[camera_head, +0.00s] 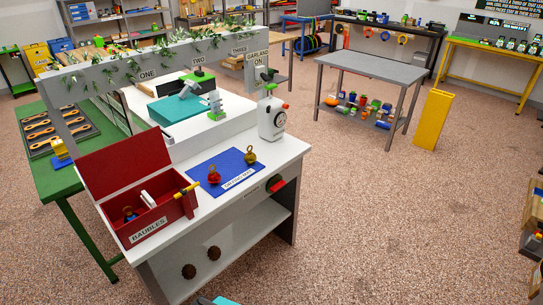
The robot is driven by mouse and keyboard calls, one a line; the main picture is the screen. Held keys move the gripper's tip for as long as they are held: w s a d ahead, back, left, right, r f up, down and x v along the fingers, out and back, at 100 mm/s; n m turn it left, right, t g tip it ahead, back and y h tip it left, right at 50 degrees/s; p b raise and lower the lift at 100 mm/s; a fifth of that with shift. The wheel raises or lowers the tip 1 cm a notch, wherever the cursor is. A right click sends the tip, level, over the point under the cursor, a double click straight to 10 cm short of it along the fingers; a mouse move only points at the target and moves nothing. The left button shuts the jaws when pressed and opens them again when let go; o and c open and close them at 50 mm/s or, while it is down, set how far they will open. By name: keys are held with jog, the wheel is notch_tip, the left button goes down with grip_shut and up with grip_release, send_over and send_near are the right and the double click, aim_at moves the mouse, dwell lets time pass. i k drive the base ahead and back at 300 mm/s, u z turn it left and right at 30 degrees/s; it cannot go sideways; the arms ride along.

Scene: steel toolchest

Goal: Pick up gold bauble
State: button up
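The gold bauble (249,155) stands on the blue mat (228,166) on the white bench, towards the mat's right back. A reddish bauble with a gold top (213,176) stands on the same mat, to its left and nearer. Nothing touches the gold bauble, and it is in plain view. My gripper's fingers do not show. Only a small teal and dark piece shows at the bottom edge, and I cannot tell what it is.
An open red box (168,216) labelled BAUBLES stands left of the mat, with a yellow-handled tool (187,190) at its rim. A red knob (276,184) sits on the bench front.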

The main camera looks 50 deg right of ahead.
aim_at(250, 158)
jog(key=u, duration=1.2)
jog(key=k, duration=0.1)
jog(key=z, duration=2.5)
jog(key=k, duration=0.95)
jog(key=u, duration=0.15)
jog(key=i, duration=0.95)
